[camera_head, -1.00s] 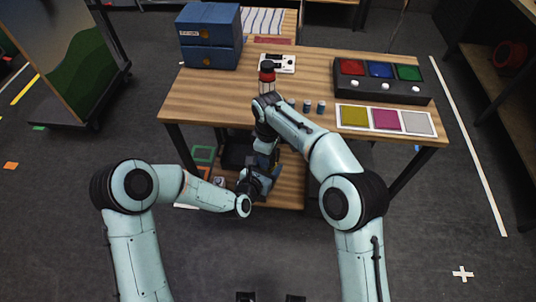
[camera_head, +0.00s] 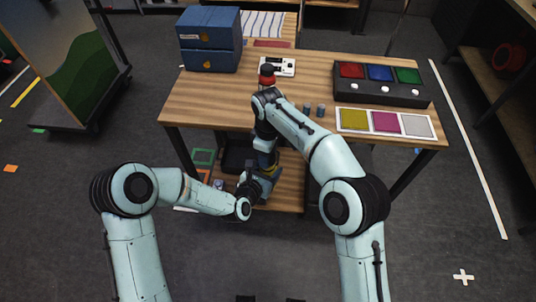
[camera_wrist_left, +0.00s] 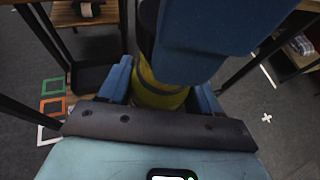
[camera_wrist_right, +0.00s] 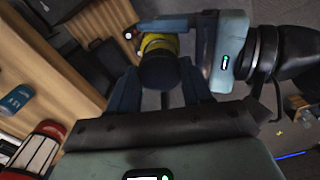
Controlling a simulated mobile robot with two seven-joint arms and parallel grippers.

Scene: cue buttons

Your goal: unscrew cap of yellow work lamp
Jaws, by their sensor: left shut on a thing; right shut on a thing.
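The yellow work lamp (camera_wrist_left: 158,92) is held in the air in front of the table's near edge. My left gripper (camera_head: 266,176) is shut on its yellow body, with a blue finger on each side in the left wrist view. My right gripper (camera_head: 267,143) is above, shut on the lamp's dark round cap (camera_wrist_right: 159,70); its fingers flank the cap in the right wrist view. The yellow body shows just beyond the cap there. The cap looks in line with the body; whether the two are still joined cannot be told. In the head view my grippers mostly hide the lamp.
On the wooden table (camera_head: 205,100) stand a red, dark-topped item (camera_head: 267,75), small blue cylinders (camera_head: 320,110), a button box (camera_head: 380,86), coloured pads (camera_head: 387,121) and blue boxes (camera_head: 209,40). A lower shelf (camera_head: 288,185) lies beneath my grippers.

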